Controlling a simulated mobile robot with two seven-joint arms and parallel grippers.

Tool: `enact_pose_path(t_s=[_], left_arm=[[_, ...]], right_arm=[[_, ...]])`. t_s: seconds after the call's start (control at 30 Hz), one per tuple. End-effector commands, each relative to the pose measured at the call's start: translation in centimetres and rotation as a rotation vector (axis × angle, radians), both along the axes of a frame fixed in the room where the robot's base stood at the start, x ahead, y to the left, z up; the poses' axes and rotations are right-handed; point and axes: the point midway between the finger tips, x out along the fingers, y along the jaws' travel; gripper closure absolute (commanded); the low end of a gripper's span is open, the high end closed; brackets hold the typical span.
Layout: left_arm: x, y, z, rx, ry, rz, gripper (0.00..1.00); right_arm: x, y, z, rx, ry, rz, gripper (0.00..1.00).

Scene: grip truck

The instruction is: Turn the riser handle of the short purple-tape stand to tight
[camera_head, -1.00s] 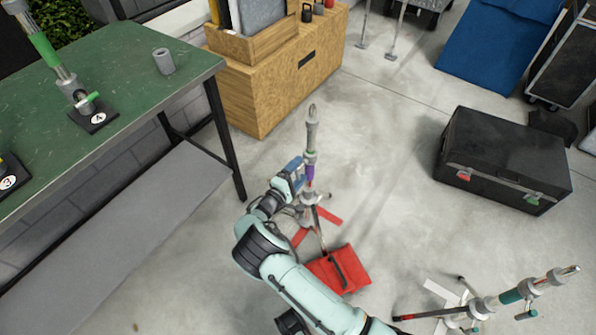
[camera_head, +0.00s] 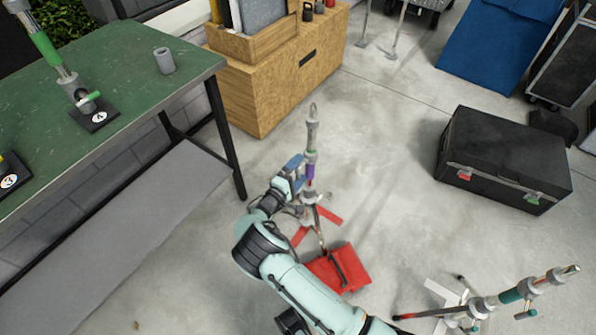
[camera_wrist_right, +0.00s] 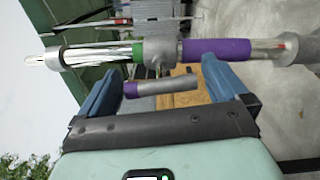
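The short purple-tape stand (camera_head: 311,171) stands on the floor, upright on red-marked legs, with a green band above its purple tape. In the right wrist view its tube runs across the top, with the purple tape (camera_wrist_right: 217,49) to the right of a grey collar (camera_wrist_right: 157,54). The riser handle (camera_wrist_right: 163,87), a grey bar with a purple end, shows below the collar. My right gripper (camera_wrist_right: 161,67) is open. Its blue fingers are spread on either side of the handle, and I see no grip on it. In the head view the right gripper (camera_head: 294,168) is beside the tape. My left gripper is out of view.
A red sandbag (camera_head: 338,270) lies across a leg of the stand. A teal-tape stand (camera_head: 505,297) is at lower right. A black case (camera_head: 505,160) stands right, a wooden cabinet (camera_head: 270,85) behind, and a green table (camera_head: 125,85) left. Floor between stand and case is clear.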

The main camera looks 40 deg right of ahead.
Motion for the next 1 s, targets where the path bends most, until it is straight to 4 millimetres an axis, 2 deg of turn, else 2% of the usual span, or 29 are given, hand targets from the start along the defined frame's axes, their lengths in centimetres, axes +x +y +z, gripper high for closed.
enact_pose_path(t_s=[0.17,0.5,0.7,0.83,1.0], left_arm=[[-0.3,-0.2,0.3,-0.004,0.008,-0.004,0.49],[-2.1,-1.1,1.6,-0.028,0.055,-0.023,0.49],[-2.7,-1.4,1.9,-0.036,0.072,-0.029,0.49],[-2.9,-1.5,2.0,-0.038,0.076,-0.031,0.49],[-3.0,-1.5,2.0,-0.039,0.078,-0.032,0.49]], right_arm=[[-0.3,1.2,0.1,0.001,0.000,0.001,0.00],[-2.3,8.3,0.2,0.001,0.000,0.004,0.00],[-3.3,11.6,0.1,0.002,-0.001,0.003,0.00],[-3.6,12.6,0.0,0.000,0.000,0.002,0.00],[-3.8,12.9,0.0,0.000,0.000,0.000,0.00]])
